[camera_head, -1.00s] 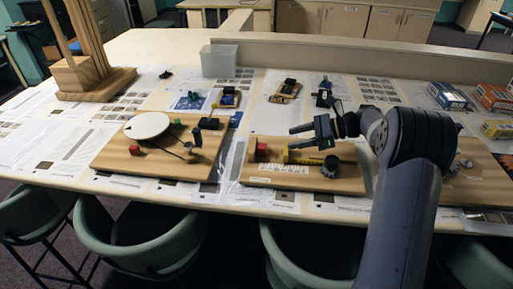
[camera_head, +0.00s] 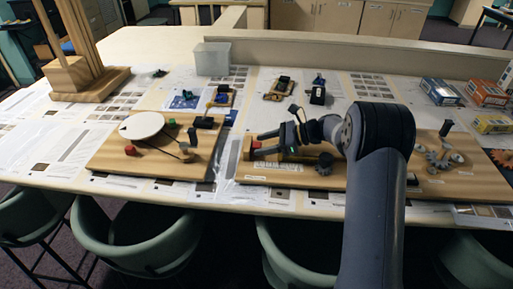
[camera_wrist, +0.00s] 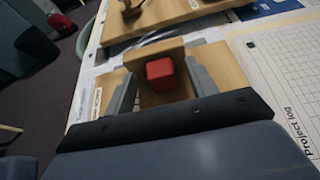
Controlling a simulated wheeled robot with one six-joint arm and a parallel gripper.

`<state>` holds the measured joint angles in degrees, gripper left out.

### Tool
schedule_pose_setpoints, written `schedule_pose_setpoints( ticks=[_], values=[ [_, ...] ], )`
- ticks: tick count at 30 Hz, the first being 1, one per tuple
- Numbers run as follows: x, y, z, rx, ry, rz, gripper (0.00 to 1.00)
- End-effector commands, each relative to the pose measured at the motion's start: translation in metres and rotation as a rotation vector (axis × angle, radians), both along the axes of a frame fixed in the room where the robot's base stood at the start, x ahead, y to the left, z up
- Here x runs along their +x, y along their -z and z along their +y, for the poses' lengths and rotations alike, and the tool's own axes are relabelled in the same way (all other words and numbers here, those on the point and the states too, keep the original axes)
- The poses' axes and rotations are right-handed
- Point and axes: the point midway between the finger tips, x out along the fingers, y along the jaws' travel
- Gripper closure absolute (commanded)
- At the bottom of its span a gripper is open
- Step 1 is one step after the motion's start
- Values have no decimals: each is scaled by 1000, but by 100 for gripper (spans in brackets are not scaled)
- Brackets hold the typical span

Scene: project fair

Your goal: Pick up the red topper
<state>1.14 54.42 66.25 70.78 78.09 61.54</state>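The red topper is a small red cube (camera_wrist: 160,73) on a wooden block at the end of the middle wooden board. In the head view the red topper (camera_head: 256,144) shows at that board's left end. My gripper (camera_head: 263,144) is open, its two dark fingers pointing left at the topper. In the wrist view the gripper's fingers (camera_wrist: 162,84) lie on either side of the red cube, with visible gaps. The fingers do not appear to grip it. My gripper and wrist hide part of the middle board (camera_head: 262,178).
A left board (camera_head: 120,160) carries a white disc (camera_head: 142,125) and another red block (camera_head: 130,150). A dark gear (camera_head: 324,164) stands on the middle board below my wrist. Gears sit on the right board.

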Motion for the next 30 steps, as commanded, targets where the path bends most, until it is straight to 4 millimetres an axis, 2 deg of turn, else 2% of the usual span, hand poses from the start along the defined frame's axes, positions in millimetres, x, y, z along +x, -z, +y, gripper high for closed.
schedule_pose_setpoints(
  ticks=[2, 17, 26, 30],
  values=[
    [0, 0, 0, 0, 0, 0, 53],
    [0, 0, 0, 0, 0, 0, 93],
    [0, -2, 0, 0, 0, -1, 93],
    [0, -12, 0, 0, -1, -4, 93]
  ],
)
